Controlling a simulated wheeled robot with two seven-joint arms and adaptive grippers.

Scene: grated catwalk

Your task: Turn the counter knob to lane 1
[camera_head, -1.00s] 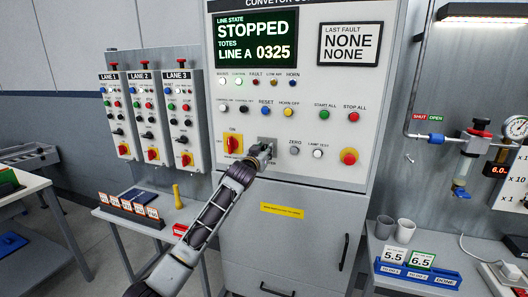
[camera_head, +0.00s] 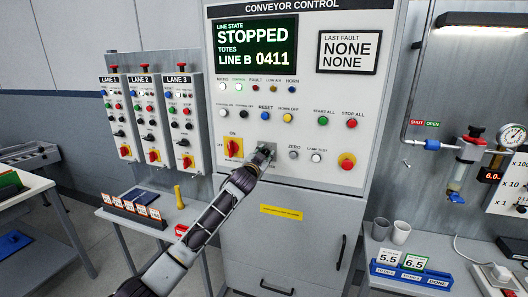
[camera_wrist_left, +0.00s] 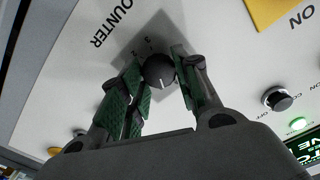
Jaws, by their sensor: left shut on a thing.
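The counter knob (camera_wrist_left: 158,72) is a dark round knob on a grey plate (camera_wrist_left: 133,48) marked COUNTER, with small numerals beside it. A pale pointer line shows on the knob; which numeral it points to I cannot tell. My left gripper (camera_head: 265,152) is shut on the knob, its green-padded fingers on either side of it in the left wrist view. In the head view the gripper mostly hides the knob. The panel display (camera_head: 256,45) reads STOPPED, TOTES, LINE B 0411. My right gripper is not in view.
A yellow-backed red rotary switch (camera_head: 234,147) is left of the knob. The ZERO button (camera_head: 294,155), lamp test button (camera_head: 316,157) and red emergency button (camera_head: 346,161) are to its right. Lane boxes (camera_head: 148,120) hang at the left.

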